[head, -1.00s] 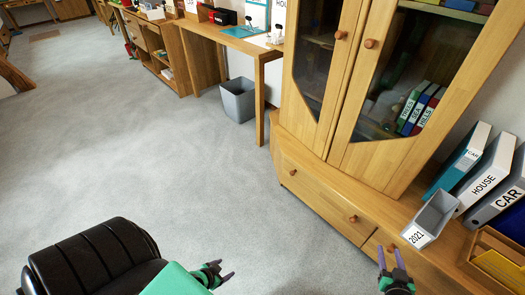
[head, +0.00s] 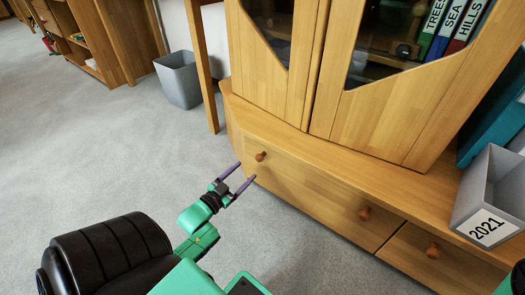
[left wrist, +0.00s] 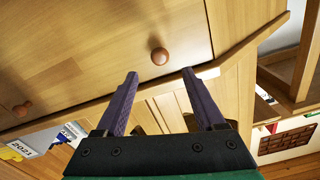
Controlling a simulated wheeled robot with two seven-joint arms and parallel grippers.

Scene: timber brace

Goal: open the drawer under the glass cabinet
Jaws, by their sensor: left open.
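The wide wooden drawer (head: 305,190) sits low under the glass cabinet (head: 330,75) and is shut. It has two round brown knobs, a left one (head: 261,156) and a right one (head: 364,213). My left gripper (head: 245,174) is open and empty, its purple fingers pointing at the drawer front just below the left knob. In the left wrist view one knob (left wrist: 159,56) shows beyond and between the open fingertips (left wrist: 160,74), apart from them. My right gripper is not in view; only a sliver of green and black shows at the right edge.
A smaller drawer with its own knob (head: 432,251) lies to the right. A grey box labelled 2021 (head: 488,205) stands on the ledge. A grey bin (head: 179,80) stands by a desk leg (head: 200,65). The carpet (head: 110,150) in front is clear.

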